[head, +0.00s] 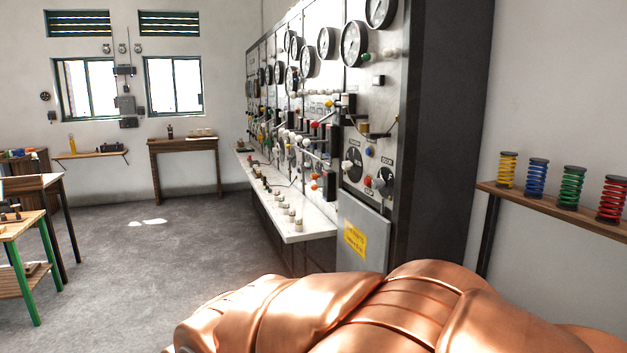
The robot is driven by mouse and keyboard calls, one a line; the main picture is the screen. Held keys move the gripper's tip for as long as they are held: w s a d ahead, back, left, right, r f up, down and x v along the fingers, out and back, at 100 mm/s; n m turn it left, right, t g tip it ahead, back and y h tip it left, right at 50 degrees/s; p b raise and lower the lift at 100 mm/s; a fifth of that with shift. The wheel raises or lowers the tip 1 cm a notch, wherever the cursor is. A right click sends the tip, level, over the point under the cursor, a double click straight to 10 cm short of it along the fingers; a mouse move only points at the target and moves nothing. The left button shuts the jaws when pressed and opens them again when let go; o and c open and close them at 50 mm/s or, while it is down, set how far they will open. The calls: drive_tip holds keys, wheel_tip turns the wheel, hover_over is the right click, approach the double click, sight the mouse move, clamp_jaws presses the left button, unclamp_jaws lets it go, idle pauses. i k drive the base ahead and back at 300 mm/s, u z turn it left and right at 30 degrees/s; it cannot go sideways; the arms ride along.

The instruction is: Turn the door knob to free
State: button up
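The door knob appears to be the dark round knob (385,181) at the lower right of the near end of the control panel (345,100) in the head view. A small plate above it seems to read DOOR, but the print is tiny. Its pointer setting is too small to tell. Another dark round knob (353,164) sits to its left, with a red button (367,181) between them. My copper-coloured arm fills the bottom of the view, below and in front of the panel. My gripper is not seen.
A grey cover with a yellow sign (355,241) is below the knobs. A white ledge (300,232) runs along the panel. A shelf with coloured springs (568,188) is at right. Tables (25,222) stand at left. The floor (165,265) between is clear.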

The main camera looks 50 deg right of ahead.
sight(378, 183)
drive_tip(key=z, duration=0.4)
drive_tip(key=i, duration=1.4)
drive_tip(key=z, duration=0.7)
